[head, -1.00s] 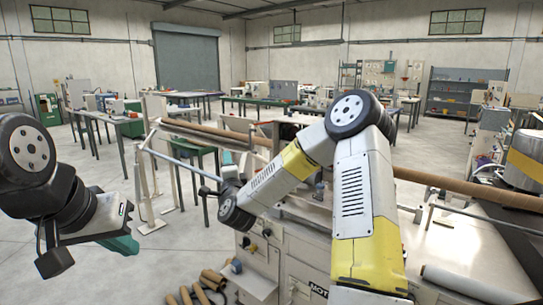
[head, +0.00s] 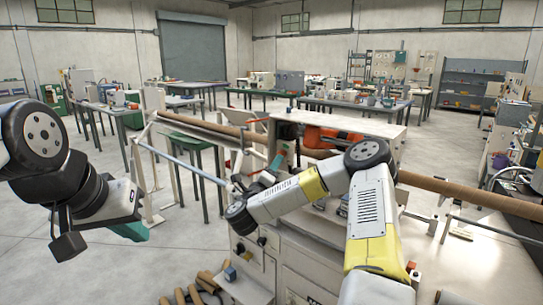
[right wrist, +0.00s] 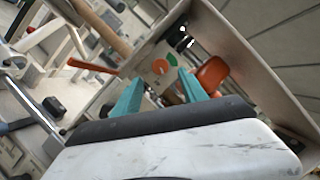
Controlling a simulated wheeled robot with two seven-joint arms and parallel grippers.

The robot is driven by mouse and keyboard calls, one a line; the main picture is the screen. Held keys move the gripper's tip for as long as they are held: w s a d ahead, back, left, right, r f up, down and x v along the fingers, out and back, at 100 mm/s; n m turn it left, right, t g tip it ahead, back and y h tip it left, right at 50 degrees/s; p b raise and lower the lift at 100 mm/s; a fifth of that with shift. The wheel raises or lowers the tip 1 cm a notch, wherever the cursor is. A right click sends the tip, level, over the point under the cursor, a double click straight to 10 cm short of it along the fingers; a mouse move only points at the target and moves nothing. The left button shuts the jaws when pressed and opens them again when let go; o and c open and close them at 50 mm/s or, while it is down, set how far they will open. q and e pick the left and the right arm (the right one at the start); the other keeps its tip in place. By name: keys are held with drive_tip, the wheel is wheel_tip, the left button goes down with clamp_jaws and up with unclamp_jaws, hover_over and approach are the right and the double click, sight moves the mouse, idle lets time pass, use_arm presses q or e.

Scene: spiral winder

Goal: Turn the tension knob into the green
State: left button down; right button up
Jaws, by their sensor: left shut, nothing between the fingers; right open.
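A pale panel with a round dial (right wrist: 163,64), part orange-red and part green, shows in the right wrist view. It lies just beyond and between the teal fingertips of my right gripper (right wrist: 160,77), which is open and empty. I cannot make out the knob itself or where it points. In the head view the dial is not clear; my right gripper (head: 275,166) is small, partly hidden by its own arm, and reaches over the winder (head: 275,260). My left gripper (head: 130,231) is shut and empty at the left, over open floor, away from the machine.
An orange rounded part (head: 330,137) sits on the machine behind my right arm; it also shows right of the fingers in the right wrist view (right wrist: 211,75). A long brown tube (head: 470,196) crosses the machine. Loose brown rolls (head: 195,291) lie low in front.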

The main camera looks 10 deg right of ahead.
sight(282, 154)
drive_tip(key=x, duration=0.6)
drive_tip(key=shift+w+d, duration=0.15)
drive_tip(key=shift+w, duration=0.2)
drive_tip(key=shift+r, duration=0.1)
clamp_jaws()
